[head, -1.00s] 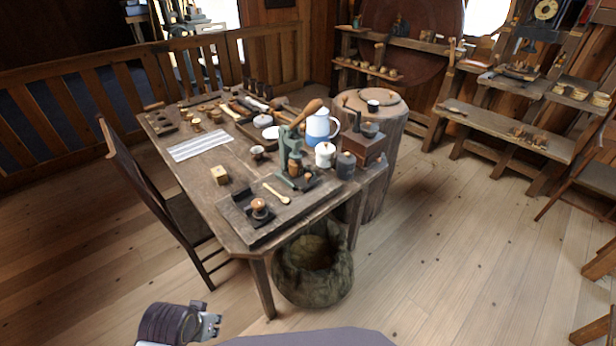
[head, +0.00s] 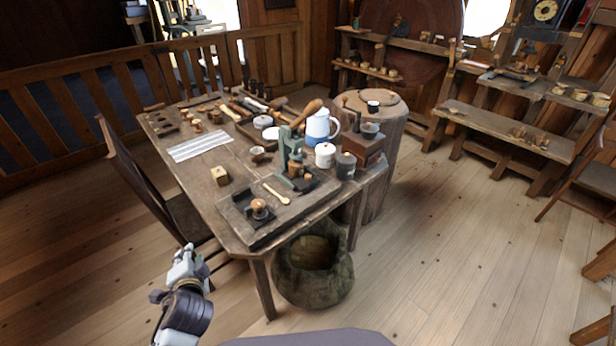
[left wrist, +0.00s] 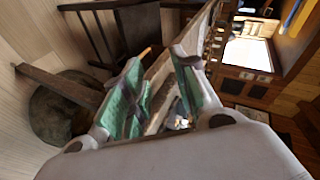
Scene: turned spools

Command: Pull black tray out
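My left gripper (head: 188,254) is off the table's near left side, below the tabletop and apart from the tray. In the left wrist view its two green-padded fingers (left wrist: 160,62) are spread with nothing held between them. I cannot make out the tray in that view. My right gripper is in neither current view.
The wooden table (head: 200,180) carries a green press (head: 290,150), a wooden spoon (head: 276,193), a small wooden block (head: 219,175) and a dark canister (head: 345,165). A chair (head: 140,180) stands at the left. A sack-like basket (head: 313,275) sits under the near edge.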

